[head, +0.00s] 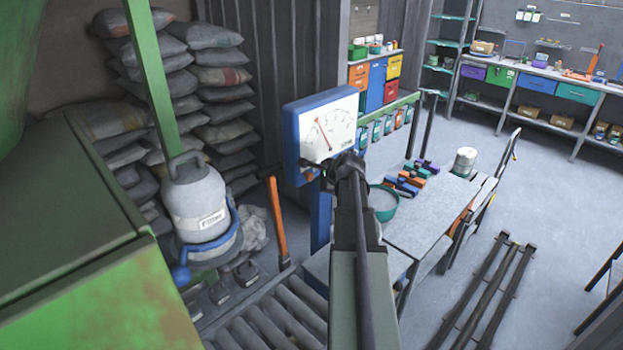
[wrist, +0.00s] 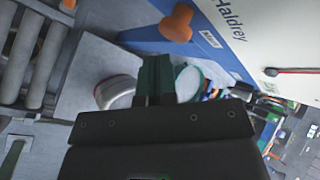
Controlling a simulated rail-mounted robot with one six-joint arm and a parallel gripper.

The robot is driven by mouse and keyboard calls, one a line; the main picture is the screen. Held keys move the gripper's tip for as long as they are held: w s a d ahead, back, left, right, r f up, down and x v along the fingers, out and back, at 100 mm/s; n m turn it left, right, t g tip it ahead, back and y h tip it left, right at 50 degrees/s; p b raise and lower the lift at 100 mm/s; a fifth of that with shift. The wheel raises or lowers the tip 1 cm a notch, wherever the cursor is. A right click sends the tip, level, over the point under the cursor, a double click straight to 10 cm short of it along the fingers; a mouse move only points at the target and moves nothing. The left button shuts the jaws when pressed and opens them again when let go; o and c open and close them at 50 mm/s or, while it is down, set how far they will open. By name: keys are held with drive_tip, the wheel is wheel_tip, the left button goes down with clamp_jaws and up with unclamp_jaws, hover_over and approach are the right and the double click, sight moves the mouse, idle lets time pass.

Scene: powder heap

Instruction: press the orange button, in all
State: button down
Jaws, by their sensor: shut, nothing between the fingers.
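The orange button (wrist: 177,23) is a rounded mushroom knob. In the wrist view it stands out from the blue edge of a white panel (wrist: 240,35) lettered "Haldrey". A small "Main" label is beside it. In the head view the panel is a blue-framed dial box (head: 292,135), and a bit of orange shows at its lower edge, mostly hidden by my arm. My gripper (wrist: 155,72) is shut and empty, its dark green fingers together. In the wrist view the fingertips lie below the button, apart from it. In the head view my gripper (head: 346,165) is dark, in front of the dial box's lower edge.
A green bowl of white powder (head: 383,204) sits on the grey table (head: 430,215), beside several coloured blocks (head: 408,183). A roller conveyor (head: 265,320) lies below left. A grey filter canister (head: 198,205) and an orange-handled tool (head: 276,215) stand left.

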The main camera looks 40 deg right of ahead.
drive_tip(key=shift+s, duration=0.1)
drive_tip(key=s, duration=0.5)
drive_tip(key=shift+d, duration=0.15)
idle(0.3)
idle(0.6)
